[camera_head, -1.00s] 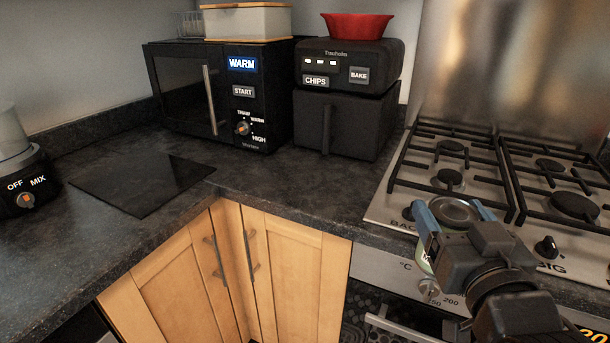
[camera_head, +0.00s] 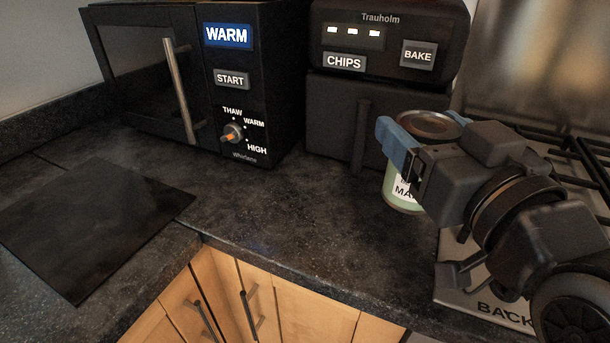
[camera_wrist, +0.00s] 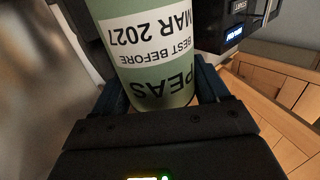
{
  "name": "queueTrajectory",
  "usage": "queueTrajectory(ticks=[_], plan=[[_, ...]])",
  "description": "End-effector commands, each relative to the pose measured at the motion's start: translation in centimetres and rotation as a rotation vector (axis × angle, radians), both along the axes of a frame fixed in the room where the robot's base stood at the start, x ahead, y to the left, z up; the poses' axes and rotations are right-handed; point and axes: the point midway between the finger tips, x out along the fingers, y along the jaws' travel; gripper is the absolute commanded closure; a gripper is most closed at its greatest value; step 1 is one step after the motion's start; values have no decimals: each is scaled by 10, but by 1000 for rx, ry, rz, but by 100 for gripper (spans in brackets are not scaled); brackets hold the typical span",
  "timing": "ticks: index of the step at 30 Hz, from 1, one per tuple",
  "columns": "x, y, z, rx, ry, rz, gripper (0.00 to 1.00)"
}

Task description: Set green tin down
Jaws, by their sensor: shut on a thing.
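The green tin (camera_head: 402,194) has a silver lid and a white label, and is upright between the blue fingers of my gripper (camera_head: 425,130). My gripper is shut on it, in front of the right part of the black air fryer. In the wrist view the tin (camera_wrist: 148,62) fills the upper middle, with "PEAS", "BEST BEFORE" and "MAR 2027" upside down on it. The dark counter (camera_head: 270,215) lies below and to the left of the tin. My gripper hides much of the tin's right side. I cannot tell from these views whether its base touches the counter.
The black air fryer (camera_head: 335,120) stands behind the tin, and the microwave (camera_head: 150,70) is to its left. A flat black panel (camera_head: 95,225) lies at the left. The gas hob (camera_head: 480,290) is at the right. The counter before the microwave is clear.

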Motion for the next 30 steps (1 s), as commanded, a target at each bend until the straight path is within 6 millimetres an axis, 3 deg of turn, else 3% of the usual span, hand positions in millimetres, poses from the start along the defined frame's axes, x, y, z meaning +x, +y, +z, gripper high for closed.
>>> queueTrajectory(ticks=[4, 18, 25, 30], plan=[[2, 15, -10, 0, 2, 3, 70], [19, 103, -63, -1, 1, 3, 70], [21, 115, -73, -1, 0, 0, 70], [21, 114, -98, -1, 3, 1, 70]])
